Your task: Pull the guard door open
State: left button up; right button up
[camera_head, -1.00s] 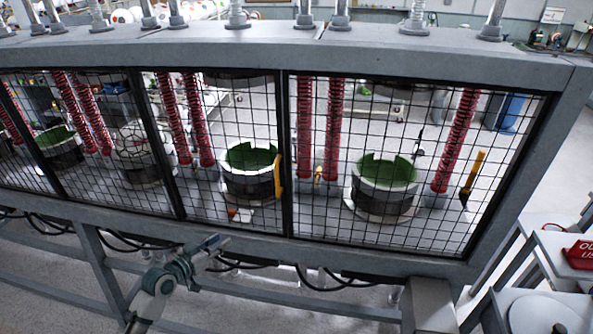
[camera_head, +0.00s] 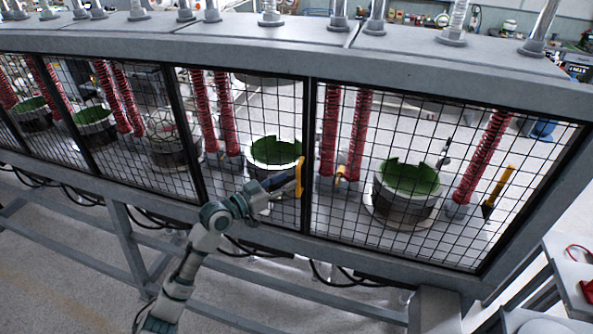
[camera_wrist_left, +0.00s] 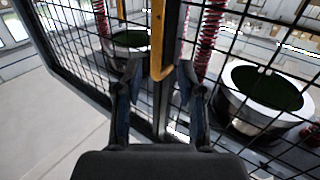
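The guard door (camera_head: 304,130) is a black-framed wire mesh panel in the grey press frame, and it looks closed. A yellow handle (camera_head: 299,176) stands upright near its right edge. My left gripper (camera_head: 284,188) is at the handle's lower part, in front of the mesh. In the left wrist view the gripper (camera_wrist_left: 159,82) is open, with one finger on each side of the yellow handle (camera_wrist_left: 157,40). I cannot tell whether either finger touches the handle. My right gripper is in neither view.
Behind the mesh stand green-topped round presses (camera_head: 407,190) and red springs (camera_head: 485,155). The grey lower rail (camera_head: 400,264) runs below the doors. Grey tables (camera_head: 570,262) stand at the far right. The floor at lower left is clear.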

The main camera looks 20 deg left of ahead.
aim_at(297, 176)
pick_arm(q)
jog(key=x, duration=0.5)
jog(key=shift+d+p, duration=0.4)
jog(key=shift+a, duration=0.45)
grip_shut()
jog(key=shift+s+r, duration=0.1)
